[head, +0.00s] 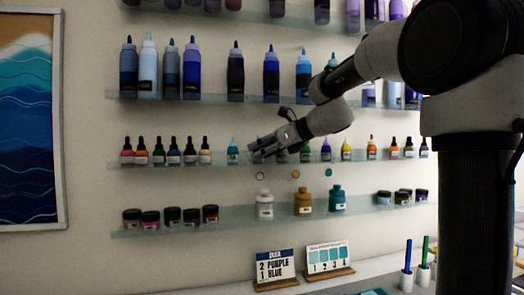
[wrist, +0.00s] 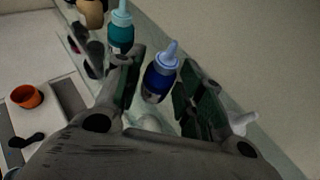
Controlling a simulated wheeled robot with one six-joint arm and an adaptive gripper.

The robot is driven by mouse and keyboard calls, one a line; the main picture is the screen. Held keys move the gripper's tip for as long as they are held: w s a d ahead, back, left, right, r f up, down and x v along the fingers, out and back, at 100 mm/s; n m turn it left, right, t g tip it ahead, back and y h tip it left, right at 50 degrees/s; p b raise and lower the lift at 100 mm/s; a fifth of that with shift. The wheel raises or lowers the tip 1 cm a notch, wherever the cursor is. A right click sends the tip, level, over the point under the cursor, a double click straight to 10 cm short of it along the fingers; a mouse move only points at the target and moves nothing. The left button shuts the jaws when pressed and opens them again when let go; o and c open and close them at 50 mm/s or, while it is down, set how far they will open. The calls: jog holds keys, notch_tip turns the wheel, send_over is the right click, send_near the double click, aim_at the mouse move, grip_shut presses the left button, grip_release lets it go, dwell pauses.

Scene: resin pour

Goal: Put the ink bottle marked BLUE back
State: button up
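A blue ink bottle (wrist: 160,77) with a light blue nozzle stands between the two fingers of my gripper (wrist: 162,85) in the wrist view. Its label is not readable. Narrow gaps show on both sides of it, so the fingers look open around it. In the head view my gripper (head: 262,149) is at the middle shelf (head: 218,162), just right of a teal bottle (head: 233,153), and hides the blue bottle. The teal bottle also shows in the wrist view (wrist: 120,35), beyond the left finger. I cannot tell if the blue bottle rests on the shelf.
Several small dropper bottles (head: 173,154) stand left on the same shelf, and more, such as a yellow one (head: 346,150), to the right. Larger bottles (head: 235,77) line the shelf above. Jars (head: 265,207) stand below.

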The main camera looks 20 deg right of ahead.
jog(key=shift+d+r, duration=0.1)
jog(key=shift+r, duration=0.1)
jog(key=v, duration=1.2)
jog(key=s+d+f+n+g+h, duration=0.2)
jog(key=s+d+f+n+h, duration=0.1)
jog(key=s+f+n, duration=1)
jog(key=s+d+f+n+g+h, duration=0.3)
jog(key=s+f+n+h, duration=0.3)
jog(key=s+f+n, duration=0.7)
jog(key=shift+d+f+n, duration=0.2)
jog(key=shift+f+n, duration=0.35)
jog(key=shift+n, duration=0.15)
jog(key=shift+s+g, duration=0.1)
jog(key=shift+g, duration=0.2)
